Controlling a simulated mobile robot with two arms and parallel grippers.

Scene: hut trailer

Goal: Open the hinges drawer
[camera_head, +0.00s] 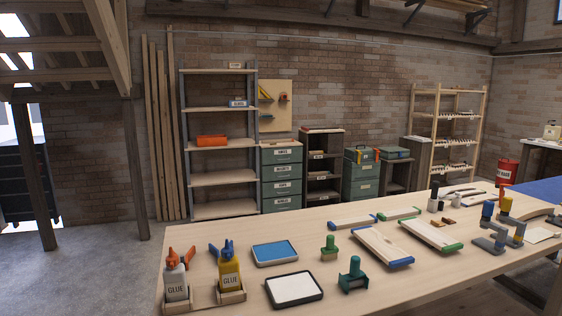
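A cabinet of several green drawers with pale label plates stands against the brick wall, left of centre, with its wooden top (280,144) above the top drawer (271,157). The lettering is too small to read surely, so I cannot tell which is the hinges drawer. The drawers look flush and closed; the lowest drawer (270,205) is near the floor. Another green drawer unit (361,188) with labels stands further right, beyond a dark open shelf. Neither of my grippers is in view.
A long wooden workbench (225,240) with glue bottles (176,284), trays and tools fills the foreground, between my viewpoint and the cabinet. An open shelf rack (222,180) adjoins the cabinet's left. Grey floor (100,260) is clear at left. A red bucket (507,171) stands at right.

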